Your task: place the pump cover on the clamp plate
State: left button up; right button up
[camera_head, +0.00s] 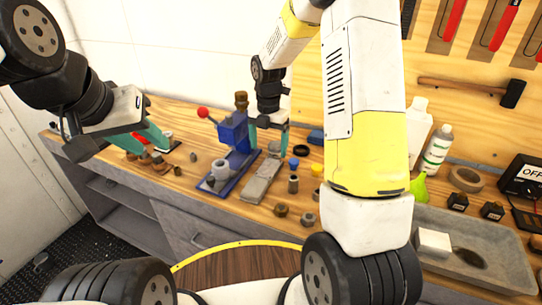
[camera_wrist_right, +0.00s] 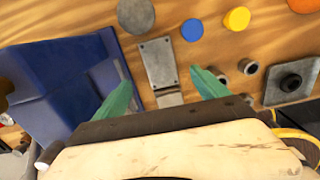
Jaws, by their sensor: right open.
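A long grey metal plate (camera_head: 262,180), which looks like the clamp plate, lies on the bench right of the blue press. In the right wrist view, a grey plate with screws (camera_wrist_right: 158,62) shows between my fingertips. I cannot tell for sure which part is the pump cover; a square grey piece with a dark raised centre (camera_wrist_right: 290,84) lies at the right of the wrist view. My right gripper (camera_head: 268,128) is open and empty, pointing down above the bench near the press. My left gripper (camera_head: 138,142) is over the bench's left part; its finger gap is unclear.
The blue press (camera_head: 233,135) with a red knob stands close left of the right gripper. Small brown and grey fittings are scattered around. A blue cap (camera_wrist_right: 190,30) and a yellow cap (camera_wrist_right: 237,18) are nearby. A grey tray (camera_head: 515,272) and bottles (camera_head: 437,150) are at the right.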

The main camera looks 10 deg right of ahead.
aim_at(269, 167)
notch_tip(269, 167, down, 8)
dwell(0.5)
jog(key=shift+c, duration=0.2)
jog(key=shift+w, duration=0.1)
grip_shut()
